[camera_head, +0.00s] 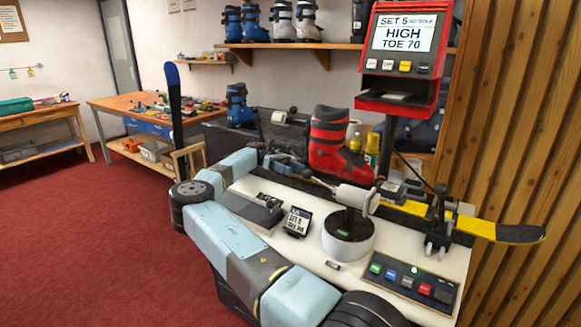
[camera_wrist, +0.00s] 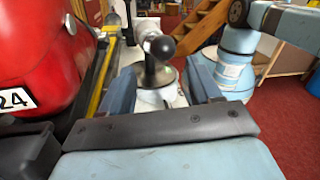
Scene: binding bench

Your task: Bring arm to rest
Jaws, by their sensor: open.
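My arm reaches from the lower front of the head view, bends at the left, and comes back over the bench. My gripper (camera_head: 285,165) is low over the bench, left of a red ski boot (camera_head: 328,145). In the wrist view my gripper (camera_wrist: 162,78) has its two blue-grey fingers spread wide, with nothing held between them. A black ball knob (camera_wrist: 158,47) on a grey stem shows beyond and between the fingers. The red boot (camera_wrist: 35,55), marked 24, fills the left of that view. Whether any finger touches the bench fittings cannot be told.
A red display post (camera_head: 405,60) reads HIGH TOE 70. Open red carpet (camera_head: 90,220) lies left.

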